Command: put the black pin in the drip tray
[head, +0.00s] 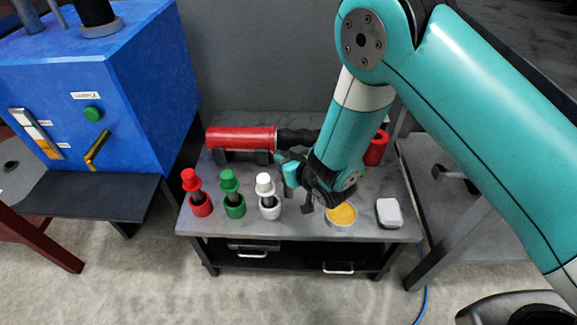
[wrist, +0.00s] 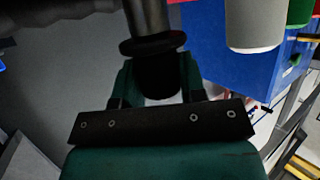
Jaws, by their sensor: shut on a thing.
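My gripper (head: 312,196) is over the bench, just right of the white pin. In the wrist view its teal fingers (wrist: 158,82) are shut on the black pin (wrist: 152,46), whose dark collar and grey shaft show between and beyond them. The head view mostly hides the pin behind my gripper. I cannot tell whether it is clear of the bench. A dark flat ledge (head: 92,203), which looks like the drip tray, juts from the front of the blue machine at left and appears empty.
Red (head: 191,182), green (head: 229,183) and white (head: 265,185) pins stand in matching holders on the grey bench. A red cylinder (head: 240,139) lies behind them. A round yellow-filled dish (head: 342,215) and a pale box (head: 389,213) are at right. The blue machine (head: 95,85) has a yellow handle (head: 97,150).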

